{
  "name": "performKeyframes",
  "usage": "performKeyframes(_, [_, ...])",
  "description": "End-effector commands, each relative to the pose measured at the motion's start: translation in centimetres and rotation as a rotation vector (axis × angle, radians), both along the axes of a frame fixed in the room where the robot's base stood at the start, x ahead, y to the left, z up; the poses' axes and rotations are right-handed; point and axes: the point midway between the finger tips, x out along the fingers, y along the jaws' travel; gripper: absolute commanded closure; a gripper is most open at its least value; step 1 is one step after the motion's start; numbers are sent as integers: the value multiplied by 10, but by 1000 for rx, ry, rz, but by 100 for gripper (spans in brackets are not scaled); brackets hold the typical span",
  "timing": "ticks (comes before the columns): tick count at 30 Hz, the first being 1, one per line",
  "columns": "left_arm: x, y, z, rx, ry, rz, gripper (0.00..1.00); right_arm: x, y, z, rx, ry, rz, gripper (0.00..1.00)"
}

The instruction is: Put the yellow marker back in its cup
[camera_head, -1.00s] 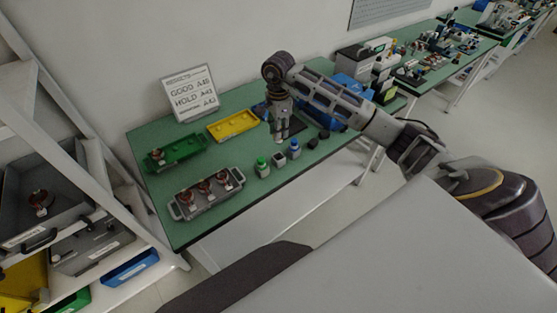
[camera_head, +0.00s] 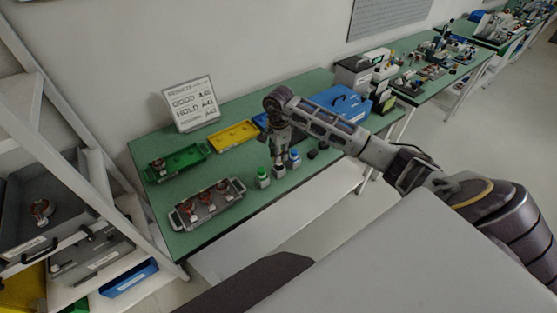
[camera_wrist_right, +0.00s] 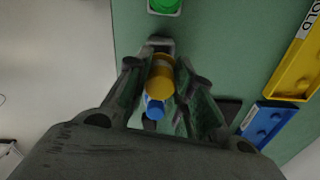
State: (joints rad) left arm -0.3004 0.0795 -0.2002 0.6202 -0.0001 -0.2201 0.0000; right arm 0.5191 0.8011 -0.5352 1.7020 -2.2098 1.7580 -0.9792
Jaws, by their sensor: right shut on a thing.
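The yellow marker (camera_wrist_right: 160,78) is between the fingers of my right gripper (camera_wrist_right: 158,92) in the wrist view, and the gripper is shut on it. In the head view my right gripper (camera_head: 279,161) points down just over the middle small cup (camera_head: 279,172). That pale grey cup also shows in the wrist view (camera_wrist_right: 161,44), partly hidden by the marker. I cannot tell whether the marker's lower end is inside it. The green marker (camera_head: 263,171) and blue marker (camera_head: 295,153) stand in cups on either side. My left gripper is not in view.
A grey tray with several copper-wound parts (camera_head: 240,197) lies at the front left. Green (camera_head: 204,148) and yellow (camera_head: 216,145) trays, a blue case (camera_head: 350,97) and a sign (camera_head: 190,104) are farther back. Small dark items (camera_head: 322,145) lie right of the cups.

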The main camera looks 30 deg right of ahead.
Motion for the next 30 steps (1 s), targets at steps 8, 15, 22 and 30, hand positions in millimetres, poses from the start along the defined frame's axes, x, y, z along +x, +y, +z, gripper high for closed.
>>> performKeyframes(8, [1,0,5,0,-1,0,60,-1,1,-22,1,3,-1,98])
performKeyframes(15, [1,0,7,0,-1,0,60,0,0,-37,0,1,0,98])
performKeyframes(22, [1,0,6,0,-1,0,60,0,0,-37,-1,0,0,98])
performKeyframes(30, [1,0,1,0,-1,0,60,0,0,-42,0,0,1,98])
